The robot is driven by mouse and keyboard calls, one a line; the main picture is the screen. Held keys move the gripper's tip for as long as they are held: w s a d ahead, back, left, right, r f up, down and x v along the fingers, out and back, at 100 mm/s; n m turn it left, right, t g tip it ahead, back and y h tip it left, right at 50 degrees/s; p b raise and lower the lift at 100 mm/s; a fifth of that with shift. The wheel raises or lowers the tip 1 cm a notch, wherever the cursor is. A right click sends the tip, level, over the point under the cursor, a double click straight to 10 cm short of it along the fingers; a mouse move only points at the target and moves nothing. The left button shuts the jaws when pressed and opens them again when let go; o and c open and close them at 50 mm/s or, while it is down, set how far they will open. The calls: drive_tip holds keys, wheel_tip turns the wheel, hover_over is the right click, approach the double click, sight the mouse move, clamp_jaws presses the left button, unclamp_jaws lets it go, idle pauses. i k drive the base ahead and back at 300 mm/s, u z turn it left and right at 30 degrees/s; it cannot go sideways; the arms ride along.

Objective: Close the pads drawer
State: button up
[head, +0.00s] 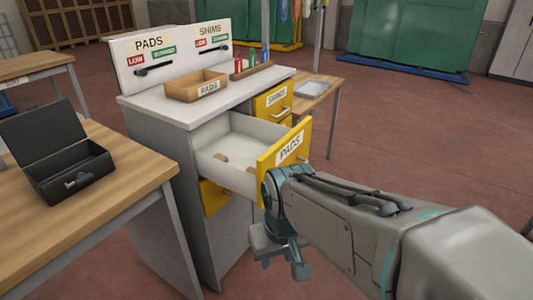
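The pads drawer (265,163) stands pulled out of the grey cabinet (168,165). Its yellow front carries a white PADS label (290,148), and a few small tan pieces lie on its pale floor. My gripper (285,262) hangs in front of and below the drawer front, pointing downward. I cannot tell whether my wrist touches the front. The fingers are small and partly hidden, so their opening is unclear.
A yellow SHIMS drawer (273,101) beside it is closed. A wooden PADS tray (196,86) sits on the cabinet top. A wooden table with an open black box (70,170) stands at left. Another table with a grey tray (313,89) stands behind. Red floor is free at right.

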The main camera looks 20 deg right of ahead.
sight(247, 141)
drive_tip(key=k, duration=0.15)
drive_tip(key=z, duration=1)
drive_tip(key=i, duration=0.65)
drive_tip(key=u, duration=0.85)
drive_tip(key=k, duration=0.3)
drive_tip(key=z, duration=0.85)
drive_tip(key=i, duration=0.3)
